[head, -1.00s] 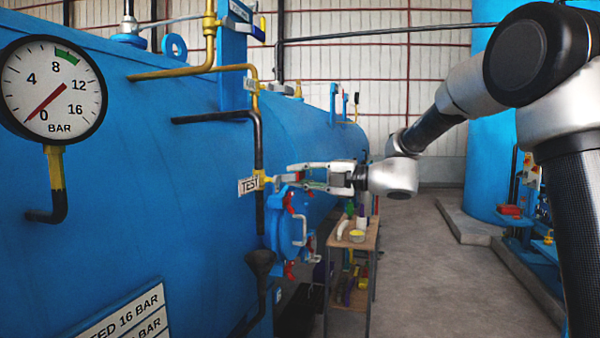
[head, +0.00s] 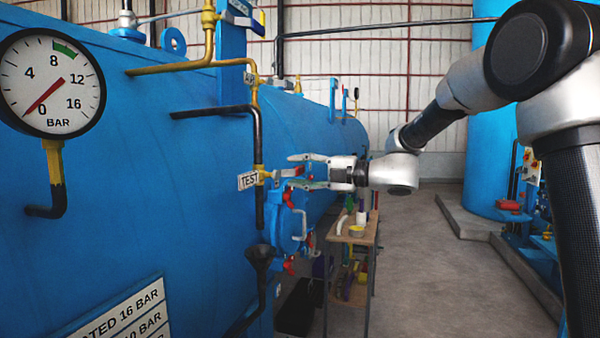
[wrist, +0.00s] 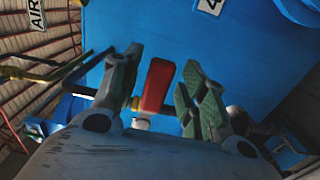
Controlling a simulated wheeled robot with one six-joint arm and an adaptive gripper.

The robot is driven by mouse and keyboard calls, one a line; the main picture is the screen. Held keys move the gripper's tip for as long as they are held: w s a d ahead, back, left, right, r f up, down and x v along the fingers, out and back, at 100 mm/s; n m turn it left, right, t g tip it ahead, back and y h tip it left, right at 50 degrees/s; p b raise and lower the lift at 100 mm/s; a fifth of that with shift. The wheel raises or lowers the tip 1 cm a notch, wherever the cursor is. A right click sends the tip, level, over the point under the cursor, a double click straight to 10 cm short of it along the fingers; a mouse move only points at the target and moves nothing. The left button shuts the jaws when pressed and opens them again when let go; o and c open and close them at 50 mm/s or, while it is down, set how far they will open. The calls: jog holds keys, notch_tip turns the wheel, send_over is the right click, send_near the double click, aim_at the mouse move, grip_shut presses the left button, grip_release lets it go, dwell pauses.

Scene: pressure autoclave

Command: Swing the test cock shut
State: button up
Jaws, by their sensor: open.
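The test cock (head: 262,176) sits on the thin vertical pipe on the boiler's side, beside a white TEST tag (head: 248,181). Its lever has a red grip (head: 291,172) and points sideways to the right, toward my gripper. My gripper (head: 288,172) is open, with one finger above the lever and one below it in the head view. In the wrist view the red grip (wrist: 158,84) stands between the two spread finger pads of my gripper (wrist: 164,62), with a visible gap on each side. The small brass and white parts behind the grip are partly hidden.
A black drain funnel (head: 259,257) stands below the cock's pipe. A round pressure gauge (head: 52,86) at the left reads near 0. A small wooden table (head: 352,237) with items stands beyond my gripper.

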jog(key=v, duration=1.1)
jog(key=shift+d, duration=0.4)
jog(key=shift+s, duration=0.1)
